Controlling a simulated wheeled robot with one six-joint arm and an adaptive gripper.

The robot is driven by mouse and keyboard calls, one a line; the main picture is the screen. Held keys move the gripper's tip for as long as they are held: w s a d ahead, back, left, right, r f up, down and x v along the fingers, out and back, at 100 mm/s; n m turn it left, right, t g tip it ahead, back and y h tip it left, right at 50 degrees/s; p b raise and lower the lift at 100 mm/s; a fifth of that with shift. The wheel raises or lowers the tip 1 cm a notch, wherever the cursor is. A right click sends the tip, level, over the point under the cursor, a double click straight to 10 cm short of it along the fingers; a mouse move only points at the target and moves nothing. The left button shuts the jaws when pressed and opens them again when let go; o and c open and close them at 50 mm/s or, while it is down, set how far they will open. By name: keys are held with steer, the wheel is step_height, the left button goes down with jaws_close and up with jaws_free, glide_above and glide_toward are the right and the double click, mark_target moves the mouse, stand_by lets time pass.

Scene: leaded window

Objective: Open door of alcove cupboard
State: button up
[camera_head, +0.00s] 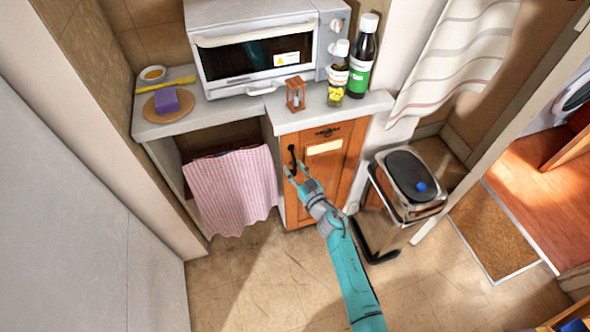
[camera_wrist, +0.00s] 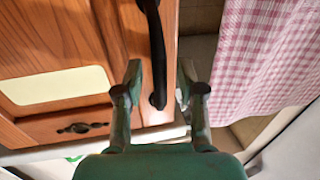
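The alcove cupboard's wooden door (camera_head: 343,172) is below the worktop in the head view and looks shut. It has a cream plate (camera_head: 325,147) and a black upright handle (camera_head: 292,155) near its left edge. My gripper (camera_head: 298,170) is at the handle's lower part. In the wrist view, my gripper (camera_wrist: 160,78) is open, with one finger on each side of the black handle (camera_wrist: 154,45). A gap shows on the right of the handle; contact on the left is unclear. The door (camera_wrist: 60,45) fills the left of that view.
A pink checked cloth (camera_head: 232,190) hangs left of the door, near my gripper. A metal pedal bin (camera_head: 405,190) stands to the right. A toaster oven (camera_head: 260,52), bottles (camera_head: 362,62) and an hourglass (camera_head: 295,93) stand on the worktop (camera_head: 320,117). Floor in front (camera_head: 270,265) is clear.

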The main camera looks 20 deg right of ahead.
jaws_close()
